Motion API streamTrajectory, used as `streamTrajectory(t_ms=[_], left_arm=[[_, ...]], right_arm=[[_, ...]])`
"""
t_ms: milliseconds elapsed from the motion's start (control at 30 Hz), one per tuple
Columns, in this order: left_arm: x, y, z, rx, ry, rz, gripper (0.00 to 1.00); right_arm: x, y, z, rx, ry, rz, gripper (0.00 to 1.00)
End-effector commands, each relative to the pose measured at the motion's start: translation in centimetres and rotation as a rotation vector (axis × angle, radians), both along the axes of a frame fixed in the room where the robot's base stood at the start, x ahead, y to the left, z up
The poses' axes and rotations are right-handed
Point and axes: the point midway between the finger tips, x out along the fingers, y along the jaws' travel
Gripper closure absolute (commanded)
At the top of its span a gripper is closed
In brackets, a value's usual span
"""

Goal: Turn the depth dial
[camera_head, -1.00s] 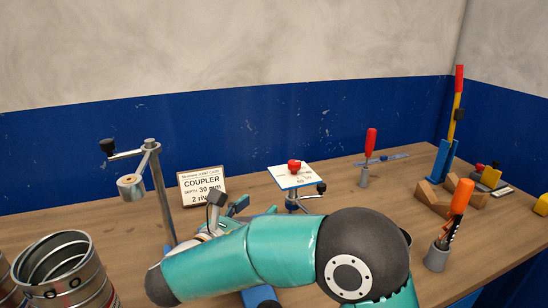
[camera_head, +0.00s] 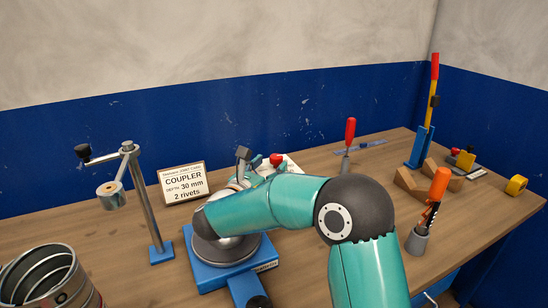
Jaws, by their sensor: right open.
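A red knob (camera_head: 276,159) shows at the back middle of the bench, in front of a white plate (camera_head: 293,165) with dark marks. I take it to be the depth dial. My right arm hides the plate's lower part and whatever is under it. My right gripper (camera_head: 245,170) is open, just left of the red knob. It is seen mostly from behind, with one grey finger sticking up, and I cannot tell whether it touches anything. My left gripper is not in view.
A blue base with a grey disc (camera_head: 225,252) sits under my forearm. A coupler card (camera_head: 184,181) and a post with a crank (camera_head: 145,195) stand left. A spiral duct (camera_head: 50,280) is front left. Upright red-handled (camera_head: 348,140) and orange-handled (camera_head: 436,195) tools stand right.

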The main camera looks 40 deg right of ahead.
Motion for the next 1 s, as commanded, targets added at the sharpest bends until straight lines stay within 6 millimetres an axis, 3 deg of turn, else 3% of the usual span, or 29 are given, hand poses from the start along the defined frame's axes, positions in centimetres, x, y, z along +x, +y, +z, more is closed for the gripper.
streamTrajectory(t_ms=[200, 567, 933, 1000], left_arm=[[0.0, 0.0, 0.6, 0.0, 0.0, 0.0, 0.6], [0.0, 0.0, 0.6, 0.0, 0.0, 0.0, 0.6], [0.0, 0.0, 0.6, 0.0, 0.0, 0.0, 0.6], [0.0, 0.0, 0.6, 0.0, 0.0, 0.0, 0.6]], right_arm=[[0.9, -2.1, 0.0, 0.001, 0.001, 0.001, 0.39], [1.1, -2.5, 0.0, 0.0, 0.0, 0.004, 0.39], [1.1, -2.4, -0.1, 0.0, 0.0, 0.004, 0.99], [1.1, -2.7, -0.1, 0.001, 0.0, 0.004, 0.99]])
